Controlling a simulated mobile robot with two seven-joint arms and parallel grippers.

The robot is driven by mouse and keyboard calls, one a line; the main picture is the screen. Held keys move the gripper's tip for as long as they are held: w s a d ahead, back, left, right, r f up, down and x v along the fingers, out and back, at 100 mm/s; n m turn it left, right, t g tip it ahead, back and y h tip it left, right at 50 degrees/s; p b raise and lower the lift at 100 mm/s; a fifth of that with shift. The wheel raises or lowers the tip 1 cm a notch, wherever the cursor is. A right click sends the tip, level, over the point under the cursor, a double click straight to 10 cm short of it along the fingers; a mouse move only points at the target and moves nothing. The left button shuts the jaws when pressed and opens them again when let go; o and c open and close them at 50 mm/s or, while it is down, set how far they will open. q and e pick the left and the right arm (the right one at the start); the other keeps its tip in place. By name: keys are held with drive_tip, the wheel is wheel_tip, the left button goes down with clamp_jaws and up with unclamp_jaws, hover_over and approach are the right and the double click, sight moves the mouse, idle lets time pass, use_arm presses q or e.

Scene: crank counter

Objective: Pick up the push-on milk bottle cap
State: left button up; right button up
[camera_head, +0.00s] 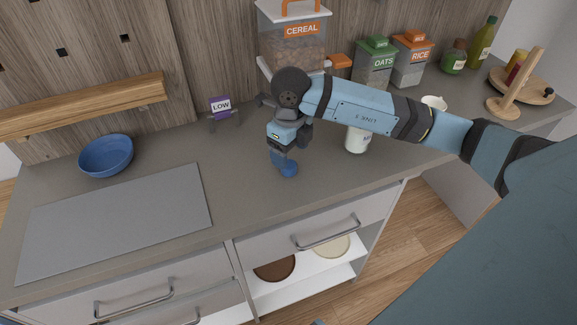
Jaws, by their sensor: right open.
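A small blue object (289,170), which looks like the push-on milk bottle cap, sits on the counter in the head view. My right gripper (284,158) points down right above and behind it, open, its fingers close to the cap. The gripper partly covers the cap, and I cannot tell whether they touch. A white milk bottle (357,140) stands on the counter to the right, its top hidden behind my right arm. My left gripper is not in view.
A cereal dispenser (292,50) stands behind my right arm. Oats (375,62) and rice (411,60) containers stand at the back right. A blue bowl (106,156) and a grey flat panel (118,222) are at left. The counter (240,178) left of the cap is clear.

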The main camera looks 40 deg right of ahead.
sight(289, 164)
drive_tip(key=f, duration=0.5)
drive_tip(key=shift+w+d+f, duration=0.1)
drive_tip(key=shift+w+f, duration=0.05)
drive_tip(key=shift+w, duration=0.25)
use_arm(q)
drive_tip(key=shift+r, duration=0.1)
use_arm(e)
drive_tip(key=c, duration=1)
